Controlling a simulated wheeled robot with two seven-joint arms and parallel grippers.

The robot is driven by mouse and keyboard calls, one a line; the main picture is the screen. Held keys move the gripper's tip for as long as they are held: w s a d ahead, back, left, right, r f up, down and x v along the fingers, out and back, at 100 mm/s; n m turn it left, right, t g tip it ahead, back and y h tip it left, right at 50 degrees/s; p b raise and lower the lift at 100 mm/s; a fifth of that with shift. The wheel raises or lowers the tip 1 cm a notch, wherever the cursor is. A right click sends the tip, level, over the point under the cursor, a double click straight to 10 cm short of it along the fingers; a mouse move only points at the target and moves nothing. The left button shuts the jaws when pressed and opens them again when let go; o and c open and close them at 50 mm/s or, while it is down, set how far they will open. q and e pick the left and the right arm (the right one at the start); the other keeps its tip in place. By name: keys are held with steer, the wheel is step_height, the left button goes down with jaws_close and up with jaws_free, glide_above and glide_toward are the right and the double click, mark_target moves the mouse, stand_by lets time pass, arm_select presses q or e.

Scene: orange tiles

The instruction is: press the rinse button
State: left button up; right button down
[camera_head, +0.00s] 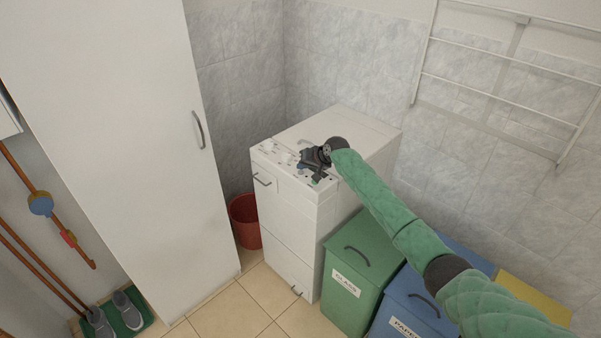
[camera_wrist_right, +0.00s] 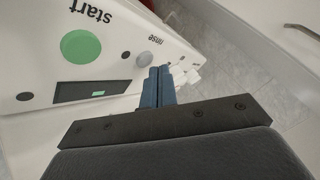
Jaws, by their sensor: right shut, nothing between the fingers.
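The white washing machine (camera_head: 285,215) stands against the tiled wall, with its control panel (camera_head: 272,158) along the top front edge. In the right wrist view the panel (camera_wrist_right: 35,65) shows a large green button (camera_wrist_right: 80,46) marked "start", a dark display (camera_wrist_right: 90,91), and a round grey button (camera_wrist_right: 145,58) beside the word "rinse". My right gripper (camera_head: 319,177) is over the panel. In the wrist view its blue fingers (camera_wrist_right: 159,74) are shut and empty, with their tips right beside the grey rinse button. I cannot tell whether they touch it. My left gripper is not in view.
Green (camera_head: 352,285) and blue (camera_head: 408,308) bins stand right of the machine, under my right arm. A red bucket (camera_head: 245,222) is left of it. A tall white cabinet (camera_head: 130,140) stands at left, and a drying rack (camera_head: 490,80) hangs on the right wall.

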mark_target(303, 174)
steer(key=shift+f, duration=0.5)
steer(key=shift+r, duration=0.55)
steer(key=shift+r+p, duration=0.2)
steer(key=shift+p, duration=0.2)
arm_select(q)
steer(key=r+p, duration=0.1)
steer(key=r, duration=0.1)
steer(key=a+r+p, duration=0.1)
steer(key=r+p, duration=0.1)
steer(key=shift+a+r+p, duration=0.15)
steer(key=shift+p, duration=0.15)
arm_select(e)
step_height(303, 174, up, 6)
steer(key=shift+f, duration=0.2)
